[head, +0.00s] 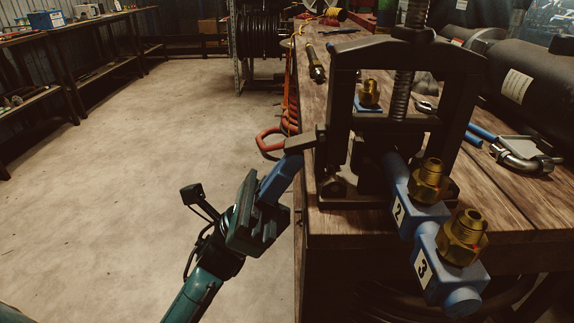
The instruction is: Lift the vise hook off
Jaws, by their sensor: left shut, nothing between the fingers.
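The vise (345,105), a dark metal frame with a threaded screw (404,90), stands on the near end of the wooden bench. A dark grey bar (303,143), which looks like the vise hook, sticks out from the vise's left side, beyond the bench edge. My left gripper (290,163) comes up from below left. Its blue fingers are shut and empty, with the tips just below the bar. I cannot tell whether they touch it. The hook's inner end is hard to make out against the dark frame. My right gripper is out of view.
Blue blocks numbered 2 (399,212) and 3 (424,268), with brass fittings, jut out at the vise's front. An orange-red loop (268,142) hangs by the bench's left edge. A black cylinder (520,85) lies on the right. The concrete floor (150,140) at left is clear.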

